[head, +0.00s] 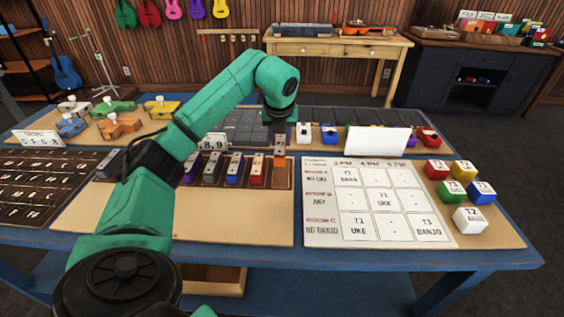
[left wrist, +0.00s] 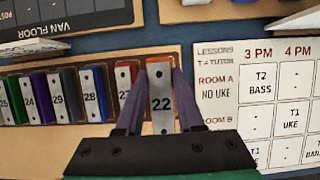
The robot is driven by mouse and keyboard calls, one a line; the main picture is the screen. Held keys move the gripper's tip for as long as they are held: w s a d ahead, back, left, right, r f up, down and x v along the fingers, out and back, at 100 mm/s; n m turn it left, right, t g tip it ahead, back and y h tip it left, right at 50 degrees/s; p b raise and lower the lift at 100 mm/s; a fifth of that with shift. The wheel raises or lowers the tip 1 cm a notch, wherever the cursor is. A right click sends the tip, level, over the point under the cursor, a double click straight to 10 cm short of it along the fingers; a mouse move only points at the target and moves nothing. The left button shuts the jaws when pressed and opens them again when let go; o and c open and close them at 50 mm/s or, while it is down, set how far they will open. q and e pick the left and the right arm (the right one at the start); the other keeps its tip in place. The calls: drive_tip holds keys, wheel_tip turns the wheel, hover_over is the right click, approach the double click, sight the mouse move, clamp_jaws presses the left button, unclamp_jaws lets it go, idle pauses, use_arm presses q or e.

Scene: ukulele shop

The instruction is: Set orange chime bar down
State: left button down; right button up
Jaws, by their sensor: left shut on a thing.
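The orange chime bar (left wrist: 160,72) has a pale metal plate marked 22. It stands between the two fingers of my left gripper (left wrist: 152,104), which is shut on it. In the head view the orange bar (head: 280,174) is at the right end of the row of chime bars, under my left gripper (head: 281,140). In the left wrist view a red bar (left wrist: 124,78) is just to its left, with a blue bar (left wrist: 94,95) marked 28 beyond. I cannot tell whether the orange bar touches the rack (head: 246,184). My right gripper is not in view.
A lesson chart (head: 430,235) lies right of the rack, with several coloured cubes (head: 467,219) beside it. A blank white card (head: 377,140) stands behind the chart. Small coloured instruments (head: 118,125) stand at the back left. The board (head: 240,220) in front of the rack is bare.

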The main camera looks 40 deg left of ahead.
sight(281, 145)
use_arm(q)
wheel_tip(281, 145, down, 6)
drive_tip(key=shift+f, duration=0.5)
drive_tip(key=shift+w, duration=0.1)
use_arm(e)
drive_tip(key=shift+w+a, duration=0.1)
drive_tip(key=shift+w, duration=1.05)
use_arm(q)
drive_tip(key=c, duration=0.5)
unclamp_jaws()
drive_tip(key=shift+c, duration=0.2)
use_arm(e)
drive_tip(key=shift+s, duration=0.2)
use_arm(q)
drive_tip(key=v, duration=1.2)
drive_tip(key=shift+d, duration=0.1)
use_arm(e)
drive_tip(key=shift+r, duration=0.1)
